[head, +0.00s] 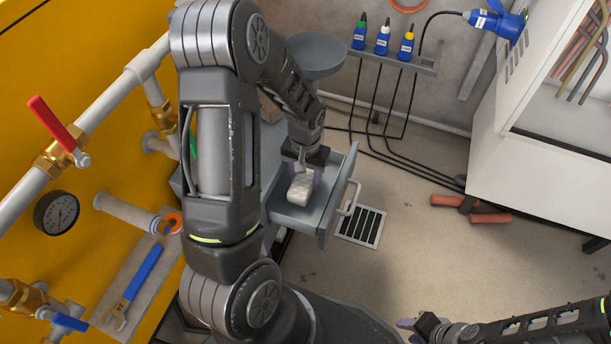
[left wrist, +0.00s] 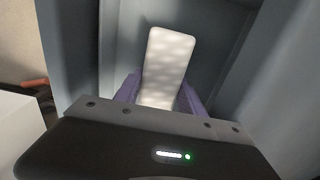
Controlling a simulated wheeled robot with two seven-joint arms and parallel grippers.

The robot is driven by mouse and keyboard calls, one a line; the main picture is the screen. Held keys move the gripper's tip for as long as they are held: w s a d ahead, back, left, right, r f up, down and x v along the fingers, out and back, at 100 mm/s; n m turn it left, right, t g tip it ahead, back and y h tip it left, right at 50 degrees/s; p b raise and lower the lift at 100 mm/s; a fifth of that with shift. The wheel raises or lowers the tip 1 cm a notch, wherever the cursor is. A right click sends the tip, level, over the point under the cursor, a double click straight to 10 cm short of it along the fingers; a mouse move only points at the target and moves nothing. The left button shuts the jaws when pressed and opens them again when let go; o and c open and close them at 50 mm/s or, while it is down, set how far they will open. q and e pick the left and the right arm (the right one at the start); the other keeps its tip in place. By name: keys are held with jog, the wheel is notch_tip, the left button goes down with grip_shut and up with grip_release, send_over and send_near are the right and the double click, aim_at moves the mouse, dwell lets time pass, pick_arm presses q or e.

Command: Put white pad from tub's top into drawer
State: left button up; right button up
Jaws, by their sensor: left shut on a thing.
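The white pad (head: 300,189) is a small pale block between the purple fingers of my left gripper (head: 302,179). In the left wrist view the pad (left wrist: 168,62) stands out past the purple fingers of the gripper (left wrist: 162,93), which is shut on it. The grey drawer (head: 327,222) is pulled open, and the gripper and pad are over or inside it; grey drawer walls (left wrist: 78,50) surround them in the wrist view. Whether the pad touches the drawer floor I cannot tell. I cannot make out the tub. My right gripper (head: 418,324) is at the bottom edge, its opening unclear.
A round grey disc (head: 316,54) stands behind my left arm. A floor grate (head: 361,226) lies right of the drawer. A wrench (head: 133,288) lies at the left.

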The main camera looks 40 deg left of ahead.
aim_at(306, 176)
pick_arm(q)
jog(key=shift+s+d+f, duration=0.1)
jog(key=shift+s+f, duration=0.05)
jog(key=shift+f, duration=0.2)
jog(key=o, duration=1.1)
jog(key=shift+f+b, duration=0.1)
jog(key=shift+b, duration=0.2)
jog(key=shift+s, duration=0.1)
jog(key=shift+r+p, duration=0.7)
jog(key=r+p, duration=0.1)
jog(key=r, duration=0.3)
jog(key=r+p, duration=0.1)
jog(key=r, duration=0.3)
jog(key=r+p, duration=0.1)
jog(key=r, duration=0.3)
jog(key=shift+w, duration=0.25)
